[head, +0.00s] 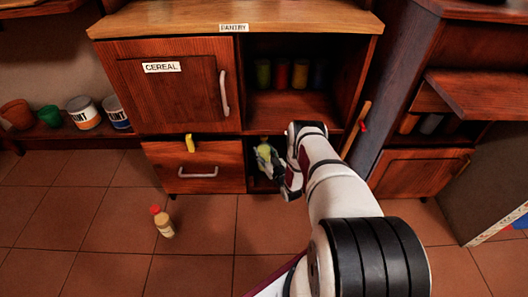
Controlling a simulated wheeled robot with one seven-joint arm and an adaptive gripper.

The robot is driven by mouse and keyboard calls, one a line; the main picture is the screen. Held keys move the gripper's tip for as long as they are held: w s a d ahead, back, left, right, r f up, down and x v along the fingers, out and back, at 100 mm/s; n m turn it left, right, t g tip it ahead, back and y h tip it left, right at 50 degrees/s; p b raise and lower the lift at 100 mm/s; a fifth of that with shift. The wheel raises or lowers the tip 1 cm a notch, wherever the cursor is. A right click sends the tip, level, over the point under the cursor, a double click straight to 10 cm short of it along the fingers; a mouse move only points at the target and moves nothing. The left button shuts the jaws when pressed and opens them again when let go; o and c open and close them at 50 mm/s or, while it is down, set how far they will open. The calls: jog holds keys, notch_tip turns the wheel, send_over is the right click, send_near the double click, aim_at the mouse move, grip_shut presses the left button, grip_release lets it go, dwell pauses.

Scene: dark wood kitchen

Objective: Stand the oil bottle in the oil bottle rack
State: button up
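My gripper (274,163) is at the lower open compartment of the pantry cabinet, partly hidden by my own arm. A yellow-green thing (264,151), which may be the oil bottle, shows right at the gripper's fingers. It is too small to tell whether the fingers are closed on it or only beside it. A pale yellow bottle (164,224) with a red cap stands on the tiled floor at lower left, apart from the gripper. I cannot make out a bottle rack; the inside of the lower compartment is dark and mostly hidden.
The pantry cabinet (185,88) has a closed cereal door and a closed drawer (193,158) with a yellow thing (190,143) at its top edge. Several jars (281,74) stand on the open upper shelf. Cans and pots line the left shelf. The floor at left is mostly clear.

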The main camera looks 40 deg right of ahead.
jog(key=shift+o, duration=1.3)
jog(key=shift+r, duration=0.1)
jog(key=shift+s, duration=0.3)
jog(key=s+a+p, duration=0.2)
jog(key=s+p, duration=0.3)
jog(key=s, duration=0.6)
jog(key=shift+s, duration=0.2)
